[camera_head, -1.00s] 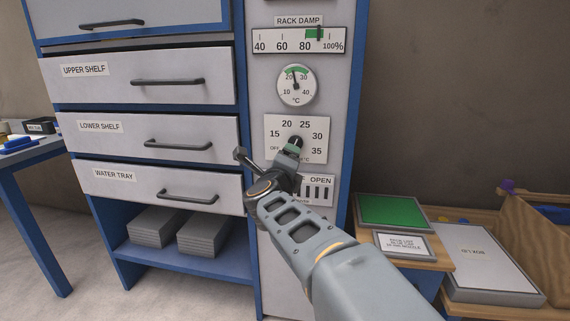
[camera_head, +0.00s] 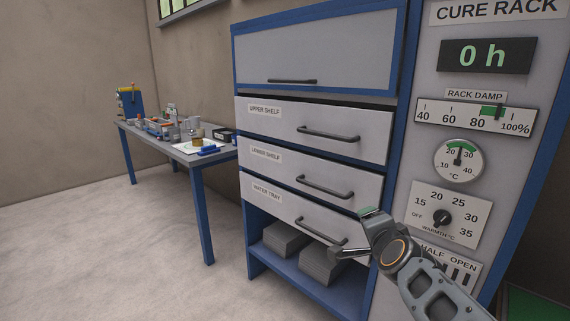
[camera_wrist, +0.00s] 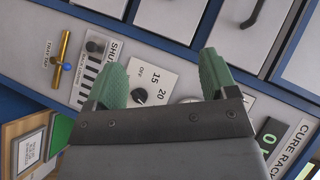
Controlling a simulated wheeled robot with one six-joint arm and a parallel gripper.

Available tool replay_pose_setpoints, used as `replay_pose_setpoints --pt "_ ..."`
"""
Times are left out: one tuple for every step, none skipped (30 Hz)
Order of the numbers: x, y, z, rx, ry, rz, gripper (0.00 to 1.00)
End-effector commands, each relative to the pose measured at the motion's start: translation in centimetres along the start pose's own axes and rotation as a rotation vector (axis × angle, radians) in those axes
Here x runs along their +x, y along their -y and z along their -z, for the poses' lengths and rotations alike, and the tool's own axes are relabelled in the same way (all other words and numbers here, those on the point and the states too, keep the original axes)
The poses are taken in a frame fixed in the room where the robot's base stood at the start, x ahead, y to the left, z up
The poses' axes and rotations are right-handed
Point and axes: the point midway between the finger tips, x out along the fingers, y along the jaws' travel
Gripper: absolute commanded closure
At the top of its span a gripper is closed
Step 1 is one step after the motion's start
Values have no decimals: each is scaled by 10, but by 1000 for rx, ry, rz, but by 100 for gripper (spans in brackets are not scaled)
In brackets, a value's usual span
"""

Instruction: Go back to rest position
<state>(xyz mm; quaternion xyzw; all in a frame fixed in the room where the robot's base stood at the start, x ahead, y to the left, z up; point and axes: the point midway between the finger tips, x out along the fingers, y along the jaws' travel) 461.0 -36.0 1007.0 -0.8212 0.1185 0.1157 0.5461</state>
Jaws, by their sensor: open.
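My gripper (camera_head: 352,232) is at the lower right of the head view, in front of the cure rack. Its two green-padded fingers are spread in the wrist view (camera_wrist: 163,78), with nothing held between them. The dark warmth knob (camera_head: 442,218) is on its white dial plate to the right of the gripper, apart from it. In the wrist view the knob (camera_wrist: 139,96) shows beyond the fingers. My arm comes in from the bottom right and hides part of the vent panel.
The water tray drawer handle (camera_head: 320,233) is just behind my gripper in the picture. Closed drawers stand left of the control panel. A workbench (camera_head: 170,143) with tools stands further left, with open floor (camera_head: 120,240) before it.

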Motion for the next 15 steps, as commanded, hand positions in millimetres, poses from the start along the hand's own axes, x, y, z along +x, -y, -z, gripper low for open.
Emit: replay_pose_setpoints --pt "-20 25 -7 -133 103 -42 21" --pt "-28 26 -15 -214 163 -71 21" --pt "-38 24 -24 -321 240 -111 21" --pt "-47 23 -30 -399 295 -141 21" --pt "-56 20 -35 -473 349 -171 21" --pt "-68 17 -40 -567 417 -208 21" --pt "-77 14 -43 -632 466 -236 21" --pt "-86 11 -44 -694 511 -263 21" --pt "-97 7 -46 -768 568 -296 21" --pt "-105 4 -46 -819 608 -320 21" --pt "-113 1 -46 -867 645 -342 21" --pt "-122 -2 -45 -923 688 -369 21" --pt "-129 -5 -44 -959 718 -389 21" --pt "-135 -8 -43 -992 745 -406 21" --pt "-141 -10 -42 -1029 775 -427 21"
